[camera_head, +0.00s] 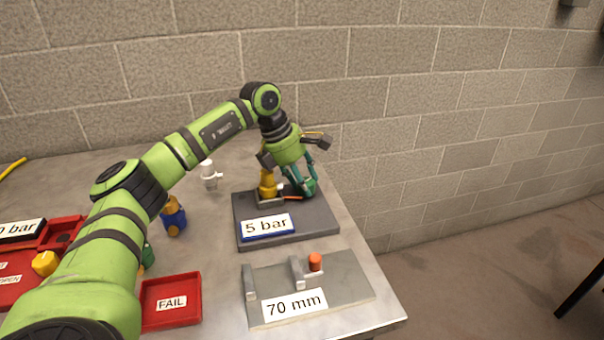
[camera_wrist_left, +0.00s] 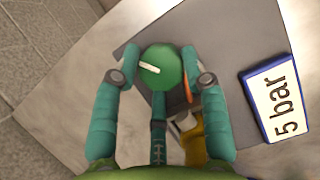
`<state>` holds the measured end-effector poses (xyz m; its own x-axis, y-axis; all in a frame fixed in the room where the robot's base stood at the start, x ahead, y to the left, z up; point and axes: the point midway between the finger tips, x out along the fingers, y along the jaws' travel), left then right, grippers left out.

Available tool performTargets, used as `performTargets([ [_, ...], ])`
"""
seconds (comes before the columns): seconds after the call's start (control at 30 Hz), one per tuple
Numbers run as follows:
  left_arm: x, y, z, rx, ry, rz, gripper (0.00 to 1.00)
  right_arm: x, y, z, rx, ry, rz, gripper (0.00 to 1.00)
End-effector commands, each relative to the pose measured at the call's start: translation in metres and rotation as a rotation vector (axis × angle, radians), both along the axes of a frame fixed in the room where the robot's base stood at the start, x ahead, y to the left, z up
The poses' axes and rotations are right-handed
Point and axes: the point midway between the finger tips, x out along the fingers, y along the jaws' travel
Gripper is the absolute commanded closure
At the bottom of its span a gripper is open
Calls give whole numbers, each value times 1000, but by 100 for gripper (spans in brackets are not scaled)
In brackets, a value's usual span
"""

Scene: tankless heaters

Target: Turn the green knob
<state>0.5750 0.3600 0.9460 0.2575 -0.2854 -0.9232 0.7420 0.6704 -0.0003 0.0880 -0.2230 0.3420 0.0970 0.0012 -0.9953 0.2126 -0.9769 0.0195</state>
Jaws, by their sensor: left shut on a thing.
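The green knob (camera_wrist_left: 161,68) is round with a white pointer line on its top. In the left wrist view it sits between the teal fingers of my left gripper (camera_wrist_left: 160,78), which is shut on it from both sides. In the head view my left gripper (camera_head: 303,186) reaches down at the right back of the dark grey plate (camera_head: 310,232). The knob is mostly hidden by the fingers there. An orange strip (camera_wrist_left: 187,88) shows beside the knob. My right gripper is not in view.
A yellow fitting (camera_head: 267,184) stands close left of the gripper, behind the "5 bar" sign (camera_head: 267,227). A "70 mm" fixture (camera_head: 345,278) with an orange cap lies in front. A red FAIL tray (camera_head: 172,301) is left. A block wall is behind the table.

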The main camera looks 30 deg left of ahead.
Motion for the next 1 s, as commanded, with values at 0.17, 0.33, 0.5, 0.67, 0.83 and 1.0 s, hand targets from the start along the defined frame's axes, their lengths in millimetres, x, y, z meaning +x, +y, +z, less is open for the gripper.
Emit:
performTargets([
  [0.17,2,-5,3,-10,-7,-98,89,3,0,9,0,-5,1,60],
  [0.33,2,-5,2,-10,-7,-150,89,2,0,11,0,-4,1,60],
  [0.5,2,-5,2,-8,-6,-173,89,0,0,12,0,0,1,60],
  [0.67,1,-5,1,-8,-5,-177,89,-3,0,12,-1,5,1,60],
  [0.83,1,-5,1,-7,-4,-177,89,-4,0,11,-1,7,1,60],
  [1.0,1,-5,0,-6,-2,-176,37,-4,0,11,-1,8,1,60],
])
